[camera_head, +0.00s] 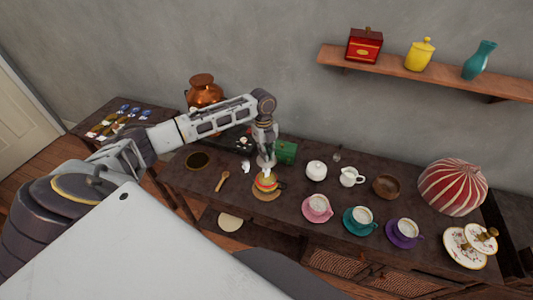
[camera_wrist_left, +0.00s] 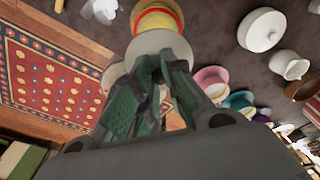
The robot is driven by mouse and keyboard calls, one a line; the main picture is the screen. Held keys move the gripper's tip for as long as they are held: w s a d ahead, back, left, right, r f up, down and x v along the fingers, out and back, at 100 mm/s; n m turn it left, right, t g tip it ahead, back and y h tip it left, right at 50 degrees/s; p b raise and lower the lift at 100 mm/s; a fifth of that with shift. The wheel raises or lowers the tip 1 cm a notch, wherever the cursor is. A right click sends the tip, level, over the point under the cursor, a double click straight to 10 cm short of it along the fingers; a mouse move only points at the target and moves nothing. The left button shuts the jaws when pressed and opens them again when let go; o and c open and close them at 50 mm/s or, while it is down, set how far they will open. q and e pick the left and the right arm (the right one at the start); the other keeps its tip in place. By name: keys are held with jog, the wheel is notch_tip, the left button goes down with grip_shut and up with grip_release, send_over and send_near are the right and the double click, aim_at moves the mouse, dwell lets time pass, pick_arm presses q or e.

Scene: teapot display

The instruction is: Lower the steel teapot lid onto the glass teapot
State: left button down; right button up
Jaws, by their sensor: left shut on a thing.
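My left gripper (camera_head: 266,151) points down over the table and is shut on the steel teapot lid (camera_head: 265,162). In the left wrist view the lid (camera_wrist_left: 160,43) is a plain grey disc at the fingertips (camera_wrist_left: 160,68). The glass teapot (camera_head: 265,182) stands below the lid, showing red and yellow bands, on a round tan mat (camera_head: 266,196). In the wrist view the teapot (camera_wrist_left: 158,20) is partly hidden behind the lid. The lid appears apart from the teapot; the exact gap cannot be told. My right gripper is not in view.
A green box (camera_head: 286,152) stands close beside the gripper. A white lidded pot (camera_head: 316,171), a creamer (camera_head: 351,177) and a pink cup and saucer (camera_head: 317,208) are to the right. A wooden spoon (camera_head: 222,181) lies left. A copper urn (camera_head: 205,91) stands behind the arm.

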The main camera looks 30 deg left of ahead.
pick_arm(q)
jog(key=shift+f, duration=0.1)
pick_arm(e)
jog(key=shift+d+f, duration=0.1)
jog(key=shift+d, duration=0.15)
pick_arm(q)
jog(key=shift+f, duration=0.1)
jog(key=shift+f+b, duration=0.7)
jog(key=shift+b, duration=0.05)
jog(key=shift+f+b, duration=1.2)
jog(key=shift+f, duration=0.05)
jog(key=shift+f+b, duration=0.35)
jog(key=shift+b, duration=0.05)
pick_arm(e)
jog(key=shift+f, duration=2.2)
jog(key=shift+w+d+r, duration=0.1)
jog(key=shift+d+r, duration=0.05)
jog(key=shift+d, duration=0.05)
pick_arm(q)
jog(key=shift+p, duration=0.45)
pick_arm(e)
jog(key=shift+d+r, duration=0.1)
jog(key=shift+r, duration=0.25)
pick_arm(q)
jog(key=shift+p, duration=0.3)
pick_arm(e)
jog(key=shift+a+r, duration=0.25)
